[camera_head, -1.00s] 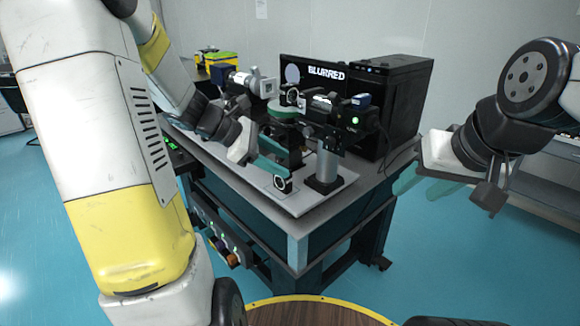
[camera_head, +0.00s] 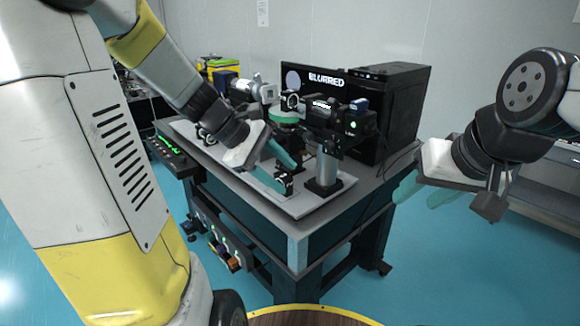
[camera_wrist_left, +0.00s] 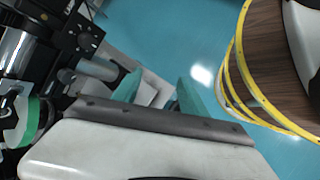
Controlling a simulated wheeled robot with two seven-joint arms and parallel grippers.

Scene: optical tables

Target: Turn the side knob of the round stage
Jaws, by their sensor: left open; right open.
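The round stage (camera_head: 286,116) shows as a green-rimmed disc among the optics on the table in the head view. Part of a green round body, likely the same stage (camera_wrist_left: 30,122), shows at the left edge of the left wrist view. I cannot make out its side knob clearly. My left gripper (camera_head: 287,172) is open in front of and below the stage, with its teal fingers pointing right and down. In the left wrist view the open fingers (camera_wrist_left: 158,82) have nothing clearly between them. My right gripper (camera_head: 415,198) is open and empty, off the table's right side.
A small dark ring mount (camera_head: 285,184) stands close to the left fingertips. A black post mount (camera_head: 323,168) with a camera-like unit (camera_head: 362,122) stands right of the stage. A black computer case (camera_head: 398,108) and a monitor (camera_head: 310,78) are behind. The table's front corner (camera_head: 300,230) is clear.

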